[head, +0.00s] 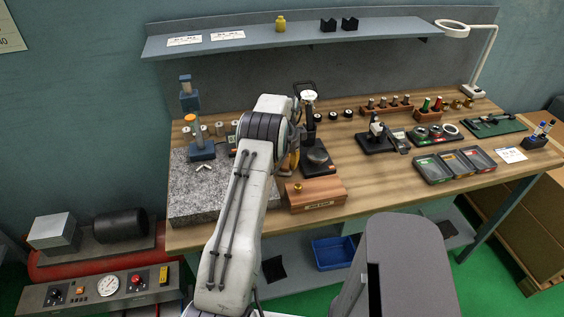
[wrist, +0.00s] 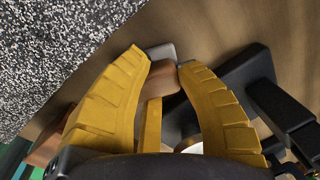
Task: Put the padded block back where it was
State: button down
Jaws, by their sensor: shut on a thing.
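The padded block (wrist: 163,78) shows in the wrist view as a small brown block with a light grey face at its far end. My gripper (wrist: 160,62) has its two yellow fingers closed on it, one on each side. The lower part of the block is partly hidden by the fingers. In the head view my gripper (head: 293,160) is mostly hidden behind my arm, and I cannot make out the block there. The gripper is over the bench between the speckled granite plate (head: 205,198) and a black gauge stand (head: 318,158).
A wooden box (head: 316,194) with a brass knob stands at the front edge, close by the gripper. A blue-topped stand (head: 200,145) is on the granite plate. Grey trays (head: 457,165) sit at right. Bare wood (head: 375,175) lies right of the box.

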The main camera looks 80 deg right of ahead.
jog(key=shift+s, duration=0.15)
jog(key=shift+f, duration=0.2)
jog(key=c, duration=0.9)
grip_release()
jog(key=shift+r, duration=0.1)
